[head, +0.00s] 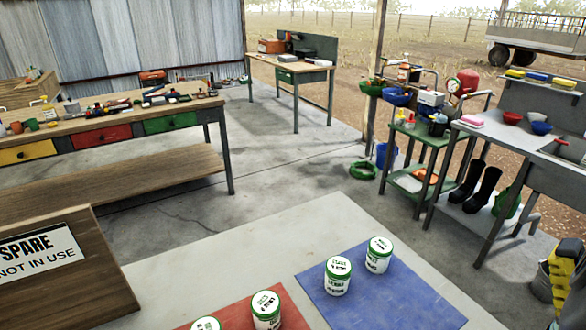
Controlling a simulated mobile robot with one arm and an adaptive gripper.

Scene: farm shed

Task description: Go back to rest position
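My gripper is not in view. Two white tubs with green rims stand upright on a blue mat (410,303): one tub (338,278) at the left and one (378,256) farther back at the right. Two similar tubs stand on a red mat (238,314): one (266,312) nearer the middle and one (206,325) cut off by the bottom edge. The mats lie on a pale grey tabletop (220,255) in front of me.
A wooden board (95,285) with a "SPARE" sign stands at the lower left. A workbench (150,165) with tools is behind it. A green trolley (420,145) and a sink bench (535,150) stand at the right. Concrete floor (290,175) is open between them.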

